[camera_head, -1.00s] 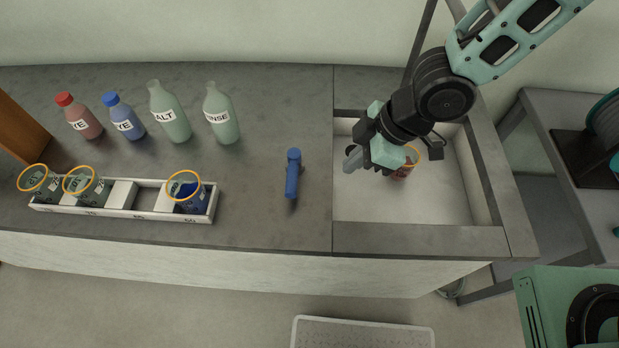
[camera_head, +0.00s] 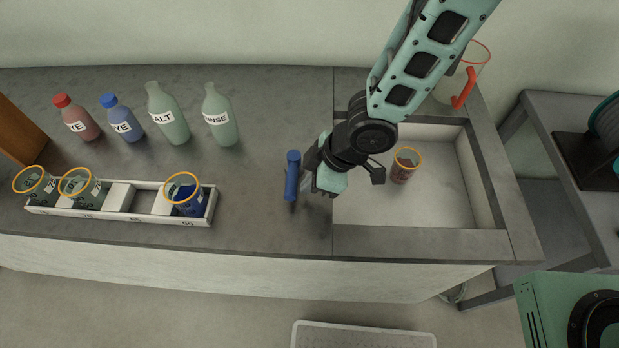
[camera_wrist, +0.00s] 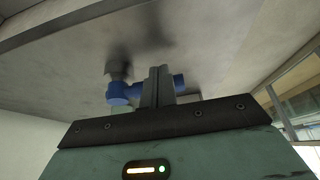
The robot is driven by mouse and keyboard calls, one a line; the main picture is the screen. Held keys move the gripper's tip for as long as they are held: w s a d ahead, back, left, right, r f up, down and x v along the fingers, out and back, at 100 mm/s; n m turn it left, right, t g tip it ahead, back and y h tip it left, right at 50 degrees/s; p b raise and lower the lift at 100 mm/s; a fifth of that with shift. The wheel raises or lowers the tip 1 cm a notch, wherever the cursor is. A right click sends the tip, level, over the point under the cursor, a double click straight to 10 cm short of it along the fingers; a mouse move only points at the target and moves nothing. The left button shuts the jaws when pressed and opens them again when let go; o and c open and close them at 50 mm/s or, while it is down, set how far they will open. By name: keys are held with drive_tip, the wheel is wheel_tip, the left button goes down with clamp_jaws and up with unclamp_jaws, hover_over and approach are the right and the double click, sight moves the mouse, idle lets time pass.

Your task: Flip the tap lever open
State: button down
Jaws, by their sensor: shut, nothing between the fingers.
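A blue bar-shaped lever (camera_head: 292,176) stands on the grey counter just left of the sunken basin; I take it for the tap lever. In the wrist view the blue lever (camera_wrist: 122,91) runs sideways behind my fingers, with a grey post at its left end. My gripper (camera_head: 307,176) is shut and empty, close to the right side of the lever. In the wrist view its fingers (camera_wrist: 158,78) overlap the lever, hiding part of it; I cannot tell whether they touch.
A cup of dark red liquid (camera_head: 404,168) stands in the basin (camera_head: 440,205). A clear jug with a red handle (camera_head: 464,88) is behind the basin. A white rack (camera_head: 120,212) with cups lies left, and several bottles (camera_head: 168,115) stand behind it. Counter between rack and lever is clear.

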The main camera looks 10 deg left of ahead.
drive_tip(key=shift+s+a+f+b, duration=0.1)
drive_tip(key=shift+a+f+b, duration=0.1)
drive_tip(key=shift+b, duration=0.45)
